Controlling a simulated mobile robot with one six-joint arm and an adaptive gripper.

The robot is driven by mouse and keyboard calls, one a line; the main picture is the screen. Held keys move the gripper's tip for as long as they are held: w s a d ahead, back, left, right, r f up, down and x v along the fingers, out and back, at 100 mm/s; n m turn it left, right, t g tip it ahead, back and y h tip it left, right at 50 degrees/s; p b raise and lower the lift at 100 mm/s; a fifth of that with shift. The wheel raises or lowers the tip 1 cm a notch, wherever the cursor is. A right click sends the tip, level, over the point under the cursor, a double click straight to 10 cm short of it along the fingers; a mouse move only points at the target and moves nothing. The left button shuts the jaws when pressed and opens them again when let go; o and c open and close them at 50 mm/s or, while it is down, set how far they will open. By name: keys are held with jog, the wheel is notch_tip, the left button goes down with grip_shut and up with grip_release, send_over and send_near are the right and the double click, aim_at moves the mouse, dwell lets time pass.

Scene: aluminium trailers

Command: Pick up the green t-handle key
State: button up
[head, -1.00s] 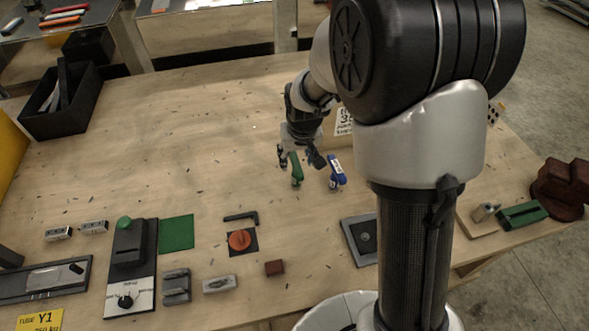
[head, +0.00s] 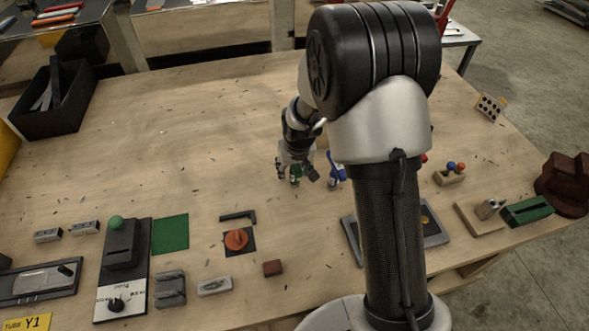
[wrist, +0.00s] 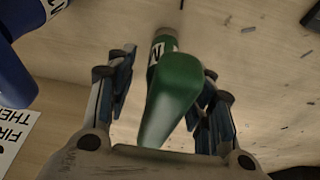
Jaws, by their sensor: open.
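The green t-handle key (head: 295,180) stands on the wooden table, partly hidden by my gripper (head: 297,173) in the head view. In the wrist view the green key (wrist: 177,92) shows large, its rounded handle towards the camera and a white label with dark marks on its shaft. My gripper (wrist: 168,90) is open in the wrist view, with one finger on each side of the green handle. Gaps show between the handle and the fingers. A blue key (head: 336,172) stands just right of the green one; it also shows at the left of the wrist view (wrist: 14,88).
A printed white card (wrist: 14,138) lies at the wrist view's left edge. Nearer the front are a black L-shaped piece (head: 238,216), an orange knob (head: 236,239) and a green square (head: 171,234). A black bin (head: 52,105) stands back left. The table's middle left is clear.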

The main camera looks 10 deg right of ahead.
jog(key=shift+c, duration=0.2)
grip_shut()
dwell(0.3)
jog(key=shift+r, duration=0.1)
